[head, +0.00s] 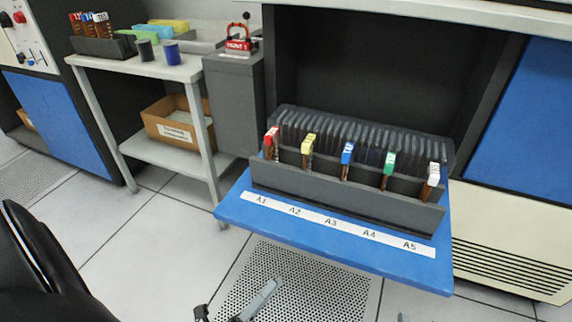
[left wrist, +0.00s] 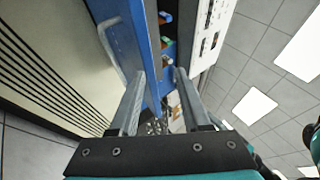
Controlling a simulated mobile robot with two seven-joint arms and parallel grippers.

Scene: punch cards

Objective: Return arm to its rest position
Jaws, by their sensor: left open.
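My left gripper (head: 238,298) shows at the bottom edge of the head view, below the blue shelf and apart from it. In the left wrist view my left gripper (left wrist: 161,74) has its two grey fingers spread, with nothing held between them. The card rack (head: 345,198) stands on the blue shelf (head: 330,247) above labels A1 to A5. Cards with red (head: 271,136), yellow (head: 308,144), blue (head: 347,153), green (head: 389,162) and white (head: 433,172) tops stand upright in it.
A grey side table (head: 150,68) at the upper left holds a card tray (head: 104,46) and blue cylinder (head: 171,52). A cardboard box (head: 180,122) is on its lower shelf. A grey pedestal (head: 235,105) stands beside it. Floor left of the blue shelf is clear.

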